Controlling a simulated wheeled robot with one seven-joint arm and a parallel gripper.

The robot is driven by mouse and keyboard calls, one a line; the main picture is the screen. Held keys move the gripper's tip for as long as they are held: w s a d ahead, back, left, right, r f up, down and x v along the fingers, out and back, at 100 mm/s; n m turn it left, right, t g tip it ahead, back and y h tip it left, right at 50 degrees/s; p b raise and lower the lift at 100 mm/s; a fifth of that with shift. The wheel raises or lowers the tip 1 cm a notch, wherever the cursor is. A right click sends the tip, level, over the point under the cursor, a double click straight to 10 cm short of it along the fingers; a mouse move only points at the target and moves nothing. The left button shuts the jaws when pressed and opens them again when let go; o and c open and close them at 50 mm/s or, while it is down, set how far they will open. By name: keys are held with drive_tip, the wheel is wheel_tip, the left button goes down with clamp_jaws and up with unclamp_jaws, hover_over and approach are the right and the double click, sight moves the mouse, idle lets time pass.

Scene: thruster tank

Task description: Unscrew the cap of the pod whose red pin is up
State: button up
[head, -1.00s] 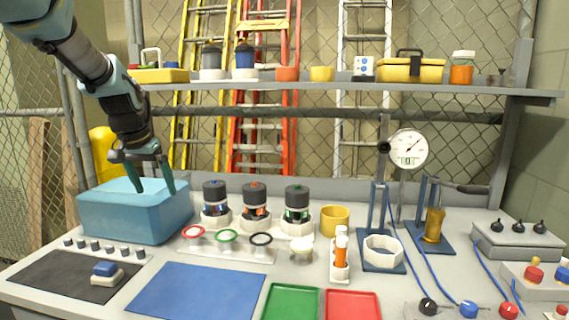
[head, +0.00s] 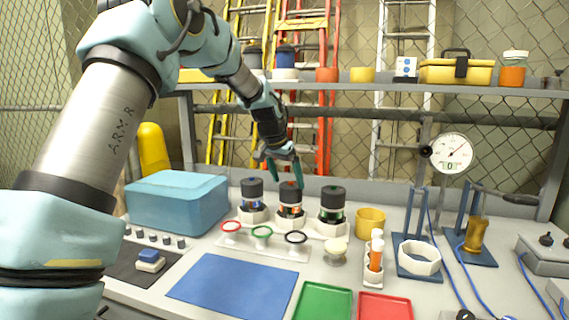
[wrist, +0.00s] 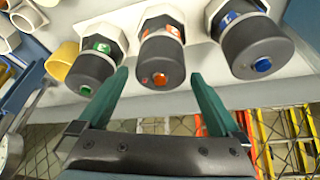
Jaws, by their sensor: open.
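Three pods with dark caps stand in white holders at the back of the bench: the blue-marked pod (head: 252,194), the orange-red-marked pod (head: 290,200) and the green-marked pod (head: 332,204). In the wrist view the middle cap (wrist: 161,58) has a red-orange pin (wrist: 159,78) on its top. The green-marked cap (wrist: 92,70) shows a green pin and the blue-marked cap (wrist: 255,48) a blue one. My gripper (head: 288,184) is open and empty, over the middle pod. In the wrist view its fingers (wrist: 160,76) point toward the middle cap, one on each side; contact cannot be told.
The neighbouring caps stand close on both sides. A blue box (head: 178,203) is at the left, a yellow cup (head: 370,221) at the right. Rings on a white strip (head: 263,243) lie in front. The shelf (head: 350,88) runs behind and above.

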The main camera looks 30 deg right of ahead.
sight(289, 186)
drive_tip(key=shift+p+x, duration=0.3)
drive_tip(key=shift+x, duration=1.65)
drive_tip(key=shift+a, duration=0.1)
drive_tip(key=c, duration=1.1)
drive_tip(key=o, duration=0.8)
drive_tip(key=shift+c, duration=0.2)
drive_tip(key=c, duration=0.6)
drive_tip(key=shift+c, duration=0.2)
